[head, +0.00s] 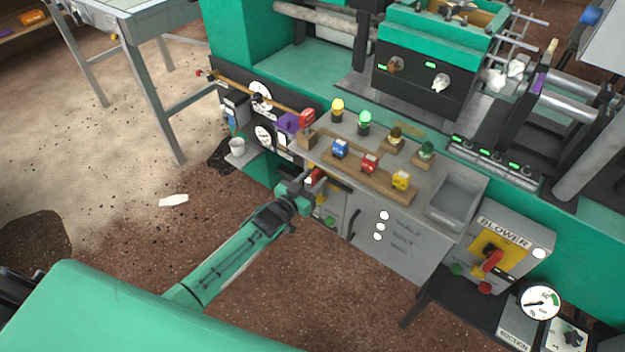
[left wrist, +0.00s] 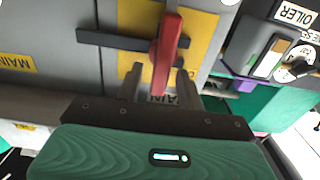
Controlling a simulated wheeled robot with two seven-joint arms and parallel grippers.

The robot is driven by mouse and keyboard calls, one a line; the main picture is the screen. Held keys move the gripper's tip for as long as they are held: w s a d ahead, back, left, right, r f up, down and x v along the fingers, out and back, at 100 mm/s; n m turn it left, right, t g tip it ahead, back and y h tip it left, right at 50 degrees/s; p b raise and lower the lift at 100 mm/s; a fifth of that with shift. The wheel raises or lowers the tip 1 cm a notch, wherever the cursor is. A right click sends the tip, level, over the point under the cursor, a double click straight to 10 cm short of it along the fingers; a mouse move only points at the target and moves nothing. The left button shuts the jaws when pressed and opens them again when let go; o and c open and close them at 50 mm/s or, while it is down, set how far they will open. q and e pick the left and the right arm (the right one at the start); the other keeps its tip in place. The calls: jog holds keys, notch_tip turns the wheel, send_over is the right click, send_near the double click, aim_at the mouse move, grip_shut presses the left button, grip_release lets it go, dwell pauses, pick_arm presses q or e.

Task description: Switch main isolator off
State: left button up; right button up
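The main isolator is a red lever handle (left wrist: 168,45) on a yellow plate (left wrist: 205,35), with a dark bar behind it and a partly hidden "MAIN" label below. In the left wrist view the lever points down toward my left gripper (left wrist: 160,85), tilted slightly. The two fingertips stand apart on either side of its lower end, with gaps beside it; I cannot tell whether either touches it. In the head view the red handle (head: 316,174) is partly hidden by my left gripper (head: 308,185) at the cabinet's left end. My right gripper is not in view.
A similar red handle on a yellow plate sits on the blower box (head: 513,236) at right. Above the isolator, a console (head: 345,130) carries coloured plugs and lamps. An "OILER" panel (left wrist: 290,40) is beside the isolator. Open floor (head: 310,270) lies in front.

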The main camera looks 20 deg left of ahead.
pick_arm(q)
grip_shut()
